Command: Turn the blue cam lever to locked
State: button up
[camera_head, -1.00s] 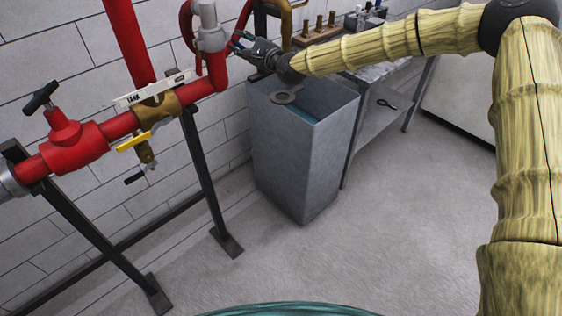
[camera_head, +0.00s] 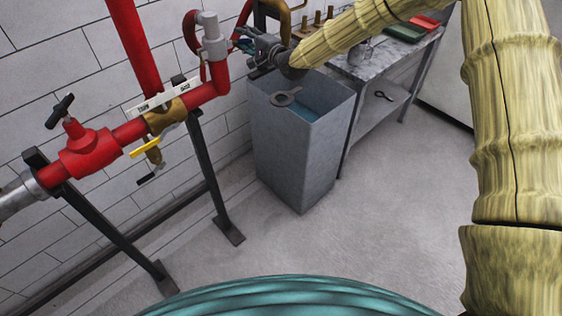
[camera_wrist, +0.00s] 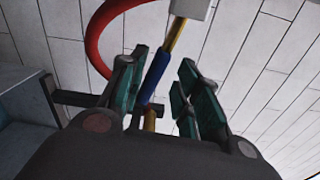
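The blue cam lever (camera_wrist: 158,75) shows in the wrist view as a blue grip on a brass-coloured rod. It runs up to a pale grey block (camera_wrist: 190,8). My gripper (camera_wrist: 163,82) is open, with its green-padded fingers on either side of the lever. The lever looks nearer the left finger; I cannot tell whether they touch. In the head view my gripper (camera_head: 250,45) is beside the grey coupling (camera_head: 213,42) on the red pipe. I cannot make out the lever in that view.
A grey open bin (camera_head: 300,150) stands below my gripper, with a dark ring-ended piece (camera_head: 284,98) at its rim. A workbench (camera_head: 375,60) is to the right. The red pipe (camera_head: 140,50) and its valve (camera_head: 85,150) are on the left.

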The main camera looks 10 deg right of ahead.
jog(key=shift+r+n+p, duration=0.55)
jog(key=shift+n+p, duration=0.1)
jog(key=shift+n, duration=0.05)
jog(key=shift+s+d+f+b, duration=0.2)
jog(key=shift+d+f+b, duration=0.05)
jog(key=shift+b, duration=0.1)
jog(key=b+v, duration=0.4)
jog(key=v, duration=0.7)
jog(key=s+f+n+g+h+b, duration=0.1)
jog(key=s+f, duration=0.4)
jog(key=f, duration=0.6)
jog(key=s+f+n+g+h+b, duration=0.1)
jog(key=s+f+g, duration=0.1)
jog(key=s+f, duration=0.4)
jog(key=s+d+f+n+g+h+b, duration=0.1)
jog(key=s+f, duration=0.5)
jog(key=f, duration=1.1)
jog(key=shift+s+g+h+b, duration=0.2)
jog(key=shift+g+h+b, duration=0.4)
jog(key=shift+g, duration=0.2)
jog(key=shift+f, duration=0.15)
